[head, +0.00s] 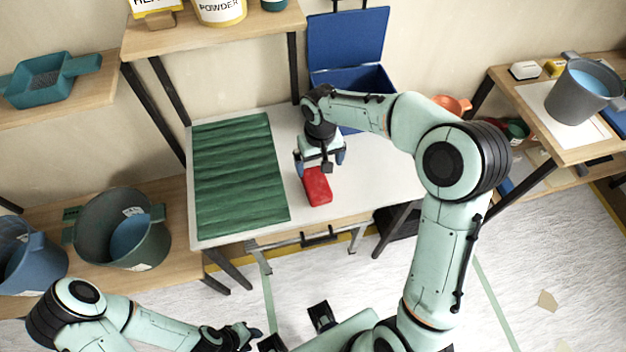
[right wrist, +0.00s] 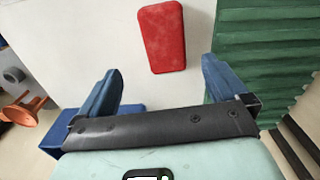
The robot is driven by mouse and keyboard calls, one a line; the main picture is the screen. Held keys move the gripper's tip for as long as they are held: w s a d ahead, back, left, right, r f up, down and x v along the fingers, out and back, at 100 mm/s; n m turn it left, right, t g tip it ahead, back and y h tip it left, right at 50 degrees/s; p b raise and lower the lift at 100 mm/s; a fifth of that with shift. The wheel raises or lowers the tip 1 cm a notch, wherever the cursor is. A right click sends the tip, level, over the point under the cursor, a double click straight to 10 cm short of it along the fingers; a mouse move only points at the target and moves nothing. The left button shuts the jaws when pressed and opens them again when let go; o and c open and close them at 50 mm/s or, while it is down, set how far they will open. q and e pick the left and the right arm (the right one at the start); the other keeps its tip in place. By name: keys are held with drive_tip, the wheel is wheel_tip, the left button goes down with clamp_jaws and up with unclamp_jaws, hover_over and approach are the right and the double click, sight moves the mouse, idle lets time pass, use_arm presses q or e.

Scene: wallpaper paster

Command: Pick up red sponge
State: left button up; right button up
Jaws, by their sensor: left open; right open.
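The red sponge (head: 317,187) lies flat on the white table top, to the right of the green ribbed sheet. My right gripper (head: 320,163) is just behind it in the head view, fingers pointing down and open. In the right wrist view the red sponge (right wrist: 163,38) lies beyond the open fingertips (right wrist: 160,85), with nothing between the fingers. My left gripper (head: 247,334) is low at the bottom of the head view, away from the table and open.
The white table (head: 365,185) has free room right of the sponge. A green ribbed sheet (head: 240,175) covers its left part. An open blue box (head: 347,75) stands at the back. Buckets (head: 115,232) stand on a shelf to the left, and a grey bucket (head: 578,92) on the right shelf.

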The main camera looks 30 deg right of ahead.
sight(316, 182)
wheel_tip(316, 182, down, 5)
drive_tip(key=shift+s+r, duration=0.1)
drive_tip(key=shift+s, duration=0.05)
drive_tip(key=shift+a+f, duration=0.2)
drive_tip(key=shift+f, duration=1.3)
drive_tip(key=shift+a+f, duration=0.15)
drive_tip(key=shift+f, duration=1.35)
drive_tip(key=c, duration=1)
